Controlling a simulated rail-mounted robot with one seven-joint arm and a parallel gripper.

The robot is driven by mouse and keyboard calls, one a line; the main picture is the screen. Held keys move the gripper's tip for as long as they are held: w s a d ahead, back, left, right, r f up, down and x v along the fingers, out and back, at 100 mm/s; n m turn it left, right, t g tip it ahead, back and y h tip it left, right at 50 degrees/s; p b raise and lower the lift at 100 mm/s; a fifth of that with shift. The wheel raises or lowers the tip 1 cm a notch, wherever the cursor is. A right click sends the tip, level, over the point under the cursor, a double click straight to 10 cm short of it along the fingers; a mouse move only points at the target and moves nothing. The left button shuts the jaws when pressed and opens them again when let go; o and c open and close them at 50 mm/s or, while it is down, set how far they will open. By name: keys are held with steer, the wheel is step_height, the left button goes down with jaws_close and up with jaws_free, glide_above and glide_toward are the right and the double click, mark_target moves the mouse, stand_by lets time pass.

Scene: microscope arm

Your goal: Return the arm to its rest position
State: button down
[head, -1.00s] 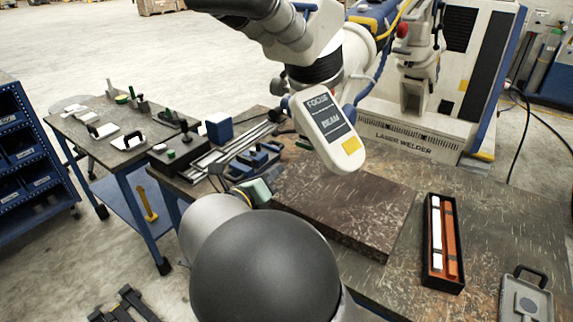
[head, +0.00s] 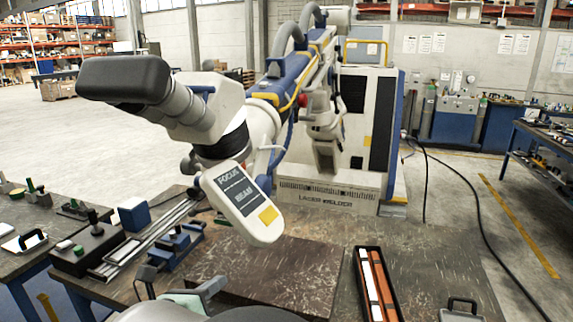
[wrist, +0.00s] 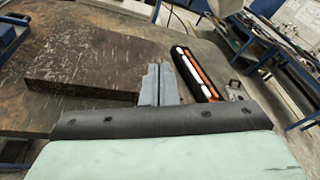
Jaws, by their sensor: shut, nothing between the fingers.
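The laser welder's microscope arm (head: 262,125) reaches left from the white welder body (head: 340,190). Its head carries black eyepieces (head: 125,80) and a white control box (head: 243,204) marked FOCUS, hanging over the bench. My gripper (head: 213,285) is low in the head view, below the control box and near the left corner of a dark slab. It is apart from the microscope. In the wrist view its grey fingers (wrist: 158,85) are together and empty, pointing across the slab (wrist: 90,70). My own arm hides part of the bench front.
A black case (head: 375,285) with red and white bars lies right of the slab, and a grey device (head: 460,310) beyond it. Rails and a blue fixture (head: 178,243) stand left. Cables (head: 470,225) run on the floor at right.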

steer(key=s+d+f+m+g, duration=0.25)
steer(key=d+m+g, duration=0.45)
steer(key=d, duration=0.6)
steer(key=s+d+f+m+g, duration=0.2)
steer(key=d+f+m+g, duration=0.15)
steer(key=d+m, duration=0.7)
steer(key=s+d+f+m+g+y, duration=0.1)
steer(key=s+d+m+y, duration=0.2)
steer(key=s+m, duration=0.3)
steer(key=s+d+f+m+g+y, duration=0.1)
steer(key=s+d+m+y, duration=0.3)
steer(key=m, duration=0.8)
steer(key=s+g, duration=0.1)
steer(key=s, duration=0.1)
steer(key=shift+s+d, duration=0.4)
